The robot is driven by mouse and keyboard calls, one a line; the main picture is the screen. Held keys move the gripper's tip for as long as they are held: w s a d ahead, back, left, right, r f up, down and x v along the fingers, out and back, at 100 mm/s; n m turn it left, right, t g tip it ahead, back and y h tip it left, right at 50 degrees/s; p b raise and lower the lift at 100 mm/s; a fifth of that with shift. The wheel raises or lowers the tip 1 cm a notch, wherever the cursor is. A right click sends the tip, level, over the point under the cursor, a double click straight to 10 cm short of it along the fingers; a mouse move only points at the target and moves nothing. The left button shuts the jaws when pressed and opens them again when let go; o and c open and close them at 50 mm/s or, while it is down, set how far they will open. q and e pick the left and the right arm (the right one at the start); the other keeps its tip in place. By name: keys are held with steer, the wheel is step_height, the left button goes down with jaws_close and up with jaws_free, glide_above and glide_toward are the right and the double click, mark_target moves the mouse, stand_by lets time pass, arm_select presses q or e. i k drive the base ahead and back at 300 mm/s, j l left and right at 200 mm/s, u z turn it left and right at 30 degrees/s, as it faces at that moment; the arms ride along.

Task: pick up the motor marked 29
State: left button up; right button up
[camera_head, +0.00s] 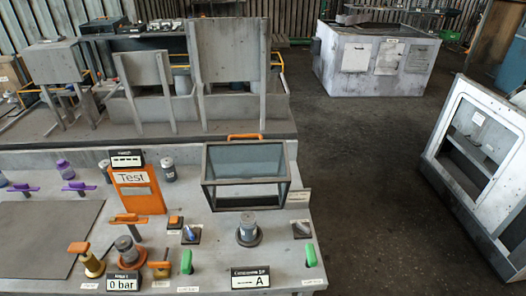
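I can read no mark 29 on anything in view, so I cannot tell which item is the motor. A grey cylinder (248,226) stands upright on a brownish round base on the bench, right of centre. Another grey cylinder (124,246) stands on an orange-brown round base behind the "0 bar" sign. A small dark grey cylinder (168,171) stands right of the orange "Test" panel (137,190), and another (105,171) is at its left. Neither of my grippers is in view.
A grey cabinet (470,190) stands at right. Dark floor (370,150) is clear between.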

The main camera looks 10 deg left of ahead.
mark_target(248, 232)
steer(key=i+l+z, duration=0.2)
steer(key=l+z, duration=0.15)
steer(key=l, duration=0.15)
steer(key=i+l+z, duration=0.3)
steer(key=l, duration=0.2)
steer(key=i+l+z, duration=0.35)
steer(key=i+l+u, duration=0.15)
steer(key=i, duration=0.25)
steer(key=i+l+u, duration=0.15)
steer(key=i+l, duration=0.2)
steer(key=i+j+u, duration=0.1)
steer(key=u, duration=0.3)
steer(key=i+u, duration=0.6)
steer(key=u, duration=0.15)
steer(key=i+l+u, duration=0.1)
steer(key=u, duration=0.25)
steer(key=i+j+u, duration=0.15)
steer(key=u, duration=0.3)
steer(key=i+u, duration=0.25)
steer(key=u, duration=0.2)
steer(key=i+u, duration=0.25)
steer(key=u, duration=0.25)
steer(key=i+u, duration=0.2)
steer(key=u, duration=0.25)
steer(key=i+l+u, duration=0.2)
steer(key=u, duration=0.25)
